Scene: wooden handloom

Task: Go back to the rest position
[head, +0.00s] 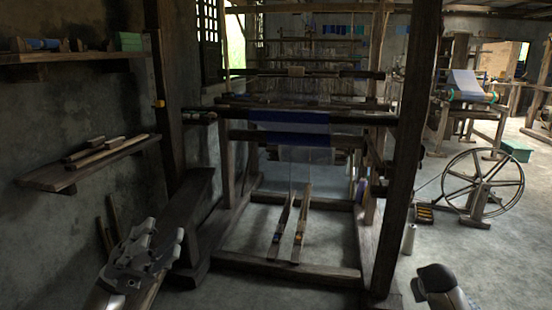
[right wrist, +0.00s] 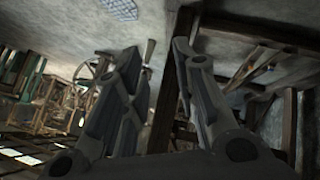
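The wooden handloom (head: 300,272) stands in the middle of the head view, with blue cloth (head: 290,122) across its upper beam. My left gripper (head: 164,230) is at the lower left of the head view, in front of the loom's left side. Its fingers look apart, and I see nothing between them. My right gripper (right wrist: 156,50) shows in the right wrist view with its two fingers spread and nothing between them. In the head view only a dark rounded part of my right arm shows at the bottom right; that gripper's fingers are not visible there.
A wooden bench (head: 186,220) stands between my left gripper and the loom. Wall shelves (head: 75,57) are at the left. A dark post (head: 408,150) rises at the loom's right front.

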